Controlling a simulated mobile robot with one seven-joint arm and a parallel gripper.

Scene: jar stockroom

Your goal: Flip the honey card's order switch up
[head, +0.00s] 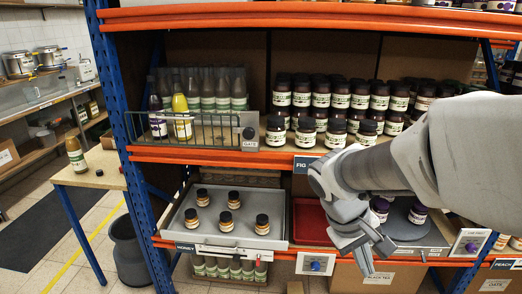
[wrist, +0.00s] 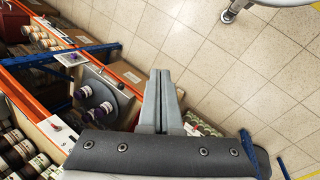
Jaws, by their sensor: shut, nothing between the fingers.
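The honey tray (head: 235,240) is a grey pull-out tray on the lower shelf, with several dark-lidded amber jars on it. The honey label (head: 185,247) is on its front left. My gripper (head: 367,268) is shut and empty, in front of the shelf, right of the blue-knob card. Its fingers show together in the wrist view (wrist: 161,75).
A red tray (head: 308,222) and a turntable (head: 405,228) with purple-lidded jars lie behind my gripper. Rows of jars stand on the upper shelf, with a gate (head: 200,130) across bottles at left. A side table (head: 90,168) holds a bottle.

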